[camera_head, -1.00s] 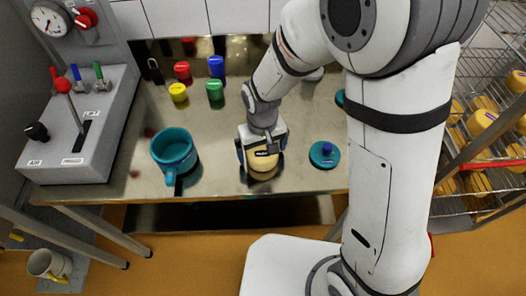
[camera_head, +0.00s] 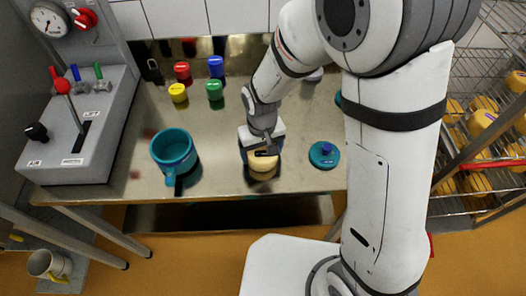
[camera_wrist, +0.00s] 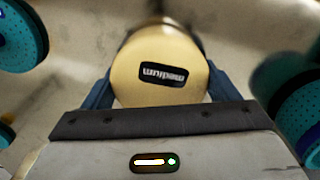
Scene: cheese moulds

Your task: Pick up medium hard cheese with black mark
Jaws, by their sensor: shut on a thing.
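The medium cheese is a pale yellow round with a black mark reading "medium". It shows below my gripper in the head view (camera_head: 262,172) and fills the middle of the wrist view (camera_wrist: 160,97). My gripper (camera_head: 262,150) is shut on it, with one blue finger on each side in the wrist view (camera_wrist: 160,85). The cheese is near the front edge of the steel table. I cannot tell whether its underside touches the table.
A teal mould (camera_head: 173,152) stands open to the left and a teal lid (camera_head: 324,155) lies to the right on the steel table (camera_head: 215,170). Red, yellow, green and blue small pots (camera_head: 215,90) stand behind. A lever console (camera_head: 75,130) is at left; a cheese rack (camera_head: 480,120) is at right.

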